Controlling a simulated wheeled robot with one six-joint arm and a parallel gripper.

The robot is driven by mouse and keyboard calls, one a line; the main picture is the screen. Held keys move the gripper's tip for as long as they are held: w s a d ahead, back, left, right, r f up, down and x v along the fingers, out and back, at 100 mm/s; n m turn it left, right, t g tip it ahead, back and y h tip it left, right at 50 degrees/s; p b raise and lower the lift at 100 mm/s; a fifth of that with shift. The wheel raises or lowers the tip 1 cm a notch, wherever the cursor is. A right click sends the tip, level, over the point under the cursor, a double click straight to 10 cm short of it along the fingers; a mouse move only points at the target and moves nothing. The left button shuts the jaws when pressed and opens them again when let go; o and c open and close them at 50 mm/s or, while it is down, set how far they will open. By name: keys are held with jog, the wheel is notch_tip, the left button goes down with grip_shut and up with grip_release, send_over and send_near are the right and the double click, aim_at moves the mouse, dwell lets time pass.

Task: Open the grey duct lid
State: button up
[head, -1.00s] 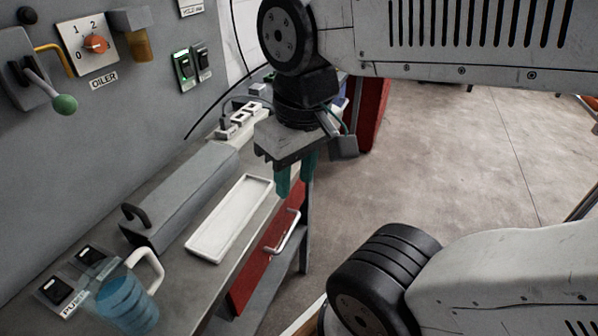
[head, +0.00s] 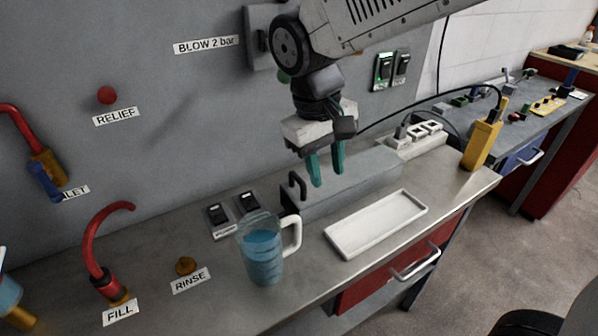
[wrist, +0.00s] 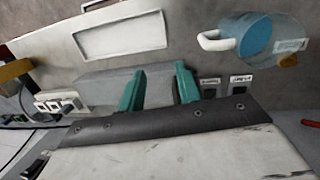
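The grey duct (head: 350,181) is a long closed box on the bench against the grey wall panel. A black handle (head: 297,186) stands at its left end. My gripper (head: 327,178) hangs above the duct near that end, with its two teal fingers pointing down and apart. Nothing is between the fingers.
A white tray (head: 335,237) and a jug of blue liquid (head: 263,262) stand in front of the duct. Two black switches (head: 233,208) are left of it. A power strip (head: 416,137) and a yellow device (head: 482,140) are to the right. Red taps (head: 96,270) stand far left.

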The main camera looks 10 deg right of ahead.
send_near(300, 180)
jog(key=s+f, duration=0.2)
jog(key=s, duration=0.1)
jog(key=w+r+t, duration=0.1)
jog(key=w, duration=0.1)
jog(key=f, duration=0.2)
jog(key=d+f, duration=0.1)
jog(key=f, duration=0.4)
jog(key=shift+w+d, duration=0.15)
jog(key=shift+w, duration=0.15)
jog(key=shift+r, duration=0.1)
grip_shut()
